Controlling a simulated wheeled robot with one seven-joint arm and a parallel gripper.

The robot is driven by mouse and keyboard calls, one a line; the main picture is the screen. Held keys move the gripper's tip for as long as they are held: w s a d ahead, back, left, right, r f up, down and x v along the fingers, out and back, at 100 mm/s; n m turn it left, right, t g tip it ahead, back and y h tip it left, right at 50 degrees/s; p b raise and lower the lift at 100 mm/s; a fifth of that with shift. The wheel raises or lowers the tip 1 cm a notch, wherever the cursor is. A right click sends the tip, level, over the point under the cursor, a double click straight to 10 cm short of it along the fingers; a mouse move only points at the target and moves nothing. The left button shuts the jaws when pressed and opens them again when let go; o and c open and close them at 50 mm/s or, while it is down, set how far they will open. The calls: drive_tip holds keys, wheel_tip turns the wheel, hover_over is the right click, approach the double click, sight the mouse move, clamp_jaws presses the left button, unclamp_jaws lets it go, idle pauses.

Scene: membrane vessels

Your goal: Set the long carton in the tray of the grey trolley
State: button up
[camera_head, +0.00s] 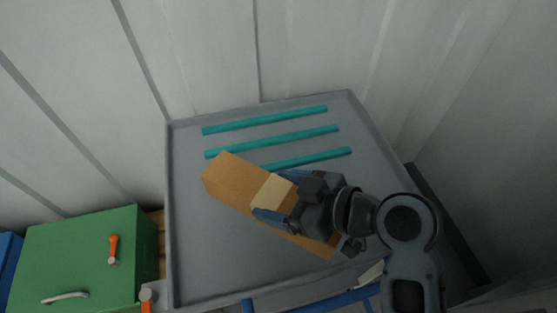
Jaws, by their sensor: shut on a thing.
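The long carton (228,176) is a brown box with a pale band across its middle. It lies at a slant over the grey tray (205,262) of the trolley, its far end toward the upper left. My gripper (272,205) is shut on the carton around its middle, and my arm comes in from the lower right. The gripper hides part of the carton's near half. I cannot tell whether the carton's underside touches the tray.
Several teal strips (265,120) lie across the back of the tray; the carton partly covers the nearest. A green cabinet (85,255) with orange latches stands at the left. Pale ribbed walls close off the back and right. The tray's left front is bare.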

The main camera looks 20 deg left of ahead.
drive_tip(key=shift+w+a+f, duration=0.1)
drive_tip(key=shift+w+a, duration=0.05)
drive_tip(key=shift+w, duration=0.1)
drive_tip(key=shift+f+b, duration=2.4)
drive_tip(key=shift+f, duration=0.85)
drive_tip(key=shift+f+b, duration=0.45)
drive_tip(key=shift+f, duration=0.05)
drive_tip(key=o, duration=1.3)
drive_tip(key=shift+s, duration=0.1)
